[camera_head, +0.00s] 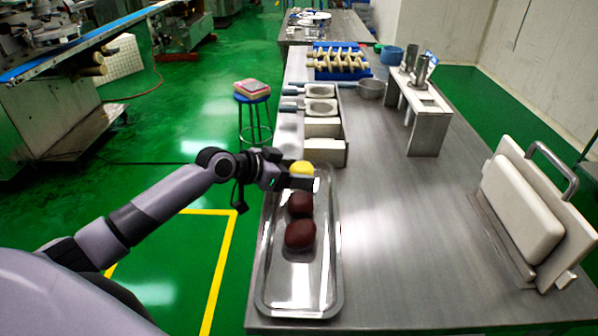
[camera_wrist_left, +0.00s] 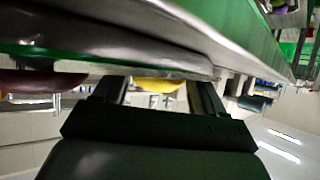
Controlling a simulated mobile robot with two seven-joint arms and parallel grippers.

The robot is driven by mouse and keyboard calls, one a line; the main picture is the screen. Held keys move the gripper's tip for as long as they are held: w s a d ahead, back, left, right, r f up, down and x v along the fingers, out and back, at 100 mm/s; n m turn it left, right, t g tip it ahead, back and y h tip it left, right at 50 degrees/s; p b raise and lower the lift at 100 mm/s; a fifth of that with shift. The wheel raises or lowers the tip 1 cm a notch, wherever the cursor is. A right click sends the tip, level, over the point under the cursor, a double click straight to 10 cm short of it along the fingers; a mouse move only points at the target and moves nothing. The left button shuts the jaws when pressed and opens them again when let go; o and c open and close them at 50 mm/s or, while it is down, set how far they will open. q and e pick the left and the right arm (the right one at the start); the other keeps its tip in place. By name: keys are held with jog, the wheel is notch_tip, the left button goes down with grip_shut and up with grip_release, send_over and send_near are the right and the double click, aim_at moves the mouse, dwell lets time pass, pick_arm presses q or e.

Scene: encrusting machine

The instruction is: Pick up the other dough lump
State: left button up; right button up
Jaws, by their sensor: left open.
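A metal tray (camera_head: 268,285) lies along the left side of the table. Two dark red dough lumps (camera_head: 300,204) (camera_head: 300,235) sit in it, one in front of the other. A yellow dough lump (camera_head: 302,168) is at the tray's far end, partly hidden by my left gripper (camera_head: 297,179). My left gripper is open at the yellow lump. In the left wrist view the yellow lump (camera_wrist_left: 158,85) shows between the two fingers, and a dark red lump (camera_wrist_left: 40,82) shows at the left. I cannot tell whether the fingers touch the yellow lump. My right gripper is not in view.
Beyond the tray stand light boxes (camera_head: 324,127) and a blue rack of rollers (camera_head: 338,62). A metal stand (camera_head: 428,115) and a white board holder with a handle (camera_head: 525,205) stand at the right. The table middle is clear.

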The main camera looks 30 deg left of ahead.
pick_arm(q)
jog(key=shift+f, duration=0.4)
jog(key=c, duration=0.8)
jog(key=shift+o, duration=0.2)
jog(key=shift+r, duration=0.1)
